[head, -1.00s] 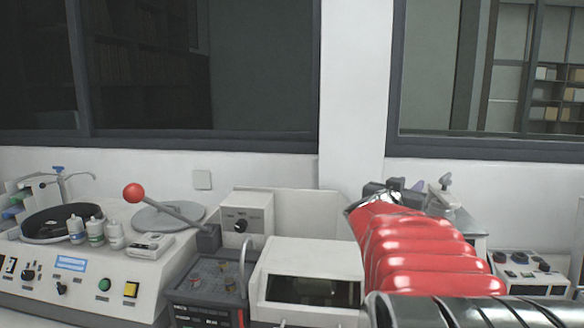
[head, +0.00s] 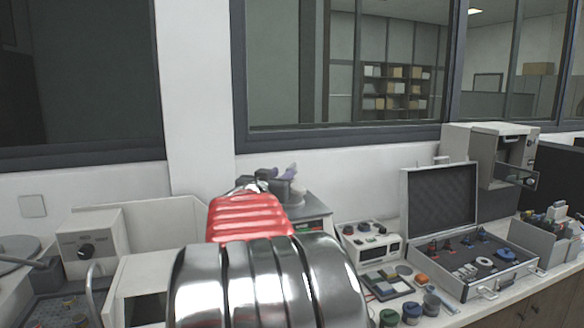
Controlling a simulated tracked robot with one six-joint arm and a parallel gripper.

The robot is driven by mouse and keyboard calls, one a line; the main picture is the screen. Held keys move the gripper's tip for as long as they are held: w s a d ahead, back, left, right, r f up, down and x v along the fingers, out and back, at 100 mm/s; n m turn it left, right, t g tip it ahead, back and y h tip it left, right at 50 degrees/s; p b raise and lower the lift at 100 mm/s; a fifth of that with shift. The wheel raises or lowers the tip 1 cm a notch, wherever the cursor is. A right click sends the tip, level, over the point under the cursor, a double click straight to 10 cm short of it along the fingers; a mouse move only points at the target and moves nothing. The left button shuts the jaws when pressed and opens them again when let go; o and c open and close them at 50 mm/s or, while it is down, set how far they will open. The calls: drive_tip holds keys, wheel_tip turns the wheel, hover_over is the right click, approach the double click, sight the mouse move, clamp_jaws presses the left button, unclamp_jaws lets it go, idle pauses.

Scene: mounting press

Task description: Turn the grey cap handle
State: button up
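The press (head: 318,225) stands on the bench behind my red and chrome arm, which hides much of its front. A grey cap with a raised handle (head: 293,170) sits on top of the press, with a small purple part showing beside it. My gripper (head: 256,184) is at the far end of the arm, just left of the cap in the picture. It is small and partly hidden by the red arm section, so its fingers cannot be made out. I cannot tell whether it touches the handle.
A control box (head: 370,240) stands right of the press. Further right are an open case (head: 440,195) with tools and a grey cabinet (head: 490,150). Small jars (head: 412,312) stand at the bench front. A white machine (head: 135,280) is at left. A window wall is behind.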

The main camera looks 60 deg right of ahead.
sight(291, 166)
drive_tip(key=d, duration=0.3)
drive_tip(key=w+d, duration=0.1)
drive_tip(key=d, duration=0.5)
drive_tip(key=shift+w+d, duration=0.2)
drive_tip(key=shift+d, duration=0.1)
clamp_jaws()
